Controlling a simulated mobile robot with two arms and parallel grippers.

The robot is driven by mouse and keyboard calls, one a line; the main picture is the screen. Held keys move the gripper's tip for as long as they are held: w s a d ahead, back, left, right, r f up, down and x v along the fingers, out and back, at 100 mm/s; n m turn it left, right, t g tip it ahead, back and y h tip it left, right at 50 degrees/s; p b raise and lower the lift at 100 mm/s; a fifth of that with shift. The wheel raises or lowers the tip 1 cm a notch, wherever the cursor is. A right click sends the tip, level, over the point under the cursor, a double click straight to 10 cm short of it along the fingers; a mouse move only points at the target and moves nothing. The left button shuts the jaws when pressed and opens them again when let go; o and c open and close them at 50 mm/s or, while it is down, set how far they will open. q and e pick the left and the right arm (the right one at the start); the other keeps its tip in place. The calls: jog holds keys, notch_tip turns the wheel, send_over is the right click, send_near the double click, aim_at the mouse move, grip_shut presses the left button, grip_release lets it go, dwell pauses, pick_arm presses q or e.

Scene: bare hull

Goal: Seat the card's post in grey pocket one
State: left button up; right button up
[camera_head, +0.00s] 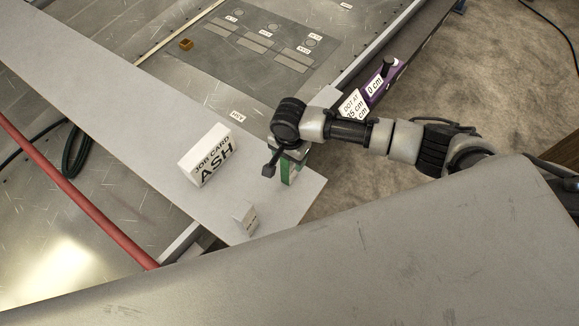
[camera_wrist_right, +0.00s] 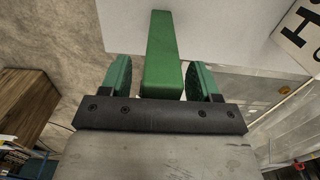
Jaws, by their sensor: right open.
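The white job card (camera_head: 207,157), lettered "JOB CARD ASH", stands on a long grey plank (camera_head: 130,110). My right gripper (camera_head: 283,165) is over the plank's near right end. A green post (camera_head: 287,173) is at its fingers. In the right wrist view the green post (camera_wrist_right: 163,60) lies between the two green finger pads (camera_wrist_right: 162,78), with a gap on each side. The gripper is open. A dark panel (camera_head: 255,50) with round and rectangular marks and small labels lies beyond the plank; its label text is too small to read. My left gripper is not in view.
A small orange-brown block (camera_head: 186,44) sits near the panel. A purple strip with "0 cm" (camera_head: 376,86) lies behind my arm. A red hose (camera_head: 80,190) runs at left; a broad grey surface (camera_head: 400,250) fills the foreground.

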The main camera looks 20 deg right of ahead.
grip_shut()
dwell(0.3)
jog(key=shift+r, duration=0.1)
